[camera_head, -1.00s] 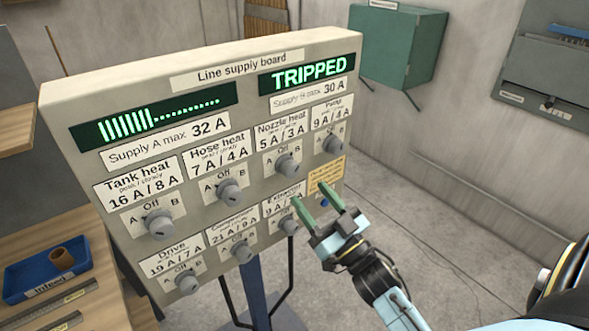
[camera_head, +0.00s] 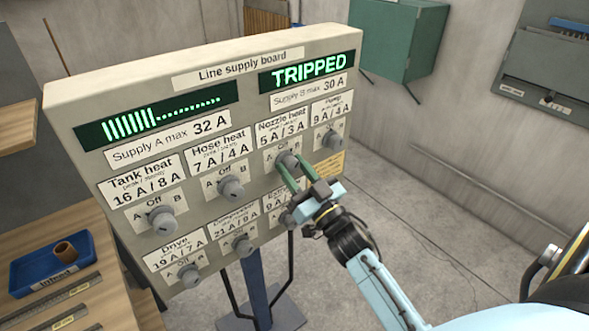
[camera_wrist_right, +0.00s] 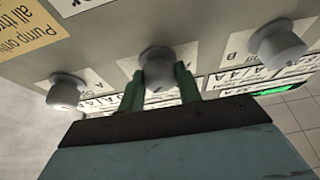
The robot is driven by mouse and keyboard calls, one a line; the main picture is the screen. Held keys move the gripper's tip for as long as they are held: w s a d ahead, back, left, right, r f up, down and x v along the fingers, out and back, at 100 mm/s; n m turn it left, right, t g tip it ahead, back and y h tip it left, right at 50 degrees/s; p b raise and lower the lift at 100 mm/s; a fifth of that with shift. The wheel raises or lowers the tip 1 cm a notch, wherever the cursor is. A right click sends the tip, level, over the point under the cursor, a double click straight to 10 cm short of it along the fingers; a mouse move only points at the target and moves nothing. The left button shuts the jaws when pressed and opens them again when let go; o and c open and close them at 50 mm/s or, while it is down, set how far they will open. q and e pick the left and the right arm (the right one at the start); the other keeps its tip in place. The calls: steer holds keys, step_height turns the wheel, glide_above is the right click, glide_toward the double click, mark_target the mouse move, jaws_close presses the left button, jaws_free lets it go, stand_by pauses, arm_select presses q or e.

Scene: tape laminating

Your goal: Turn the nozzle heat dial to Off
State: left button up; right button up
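The nozzle heat dial (camera_head: 287,158) is a grey knob in the upper row of the line supply board (camera_head: 75,105), under the label Nozzle heat 5 A / 3 A. My right gripper (camera_head: 291,168) is at this dial, its green fingers one on each side of the knob. In the right wrist view the knob (camera_wrist_right: 157,62) sits between the two fingers (camera_wrist_right: 160,85). The fingers look open around it; firm contact does not show. The knob's pointer setting is hard to read. My left gripper is not in view.
The pump dial (camera_head: 332,138) is close to the right, and the hose heat dial (camera_head: 231,187) to the left. The extruder dial (camera_head: 287,217) is partly hidden by my gripper. The right display (camera_head: 308,72) reads TRIPPED. A blue tray (camera_head: 40,275) stands at lower left.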

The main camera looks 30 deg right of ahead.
steer(key=c, duration=0.4)
steer(key=shift+o, duration=0.2)
steer(key=shift+n, duration=0.3)
steer(key=n+y, duration=0.1)
steer(key=n, duration=0.2)
steer(key=n+g+y+p, duration=0.1)
steer(key=n+y, duration=0.1)
steer(key=n, duration=0.1)
steer(key=shift+d+r, duration=0.1)
steer(key=shift+d, duration=0.05)
steer(key=shift+n+g+y+p, duration=0.45)
steer(key=shift+n+y, duration=0.1)
steer(key=shift+n, duration=0.85)
steer(key=shift+n+g+y+p, duration=0.45)
steer(key=shift+n+y, duration=0.1)
steer(key=shift+n, duration=0.85)
steer(key=o, duration=1)
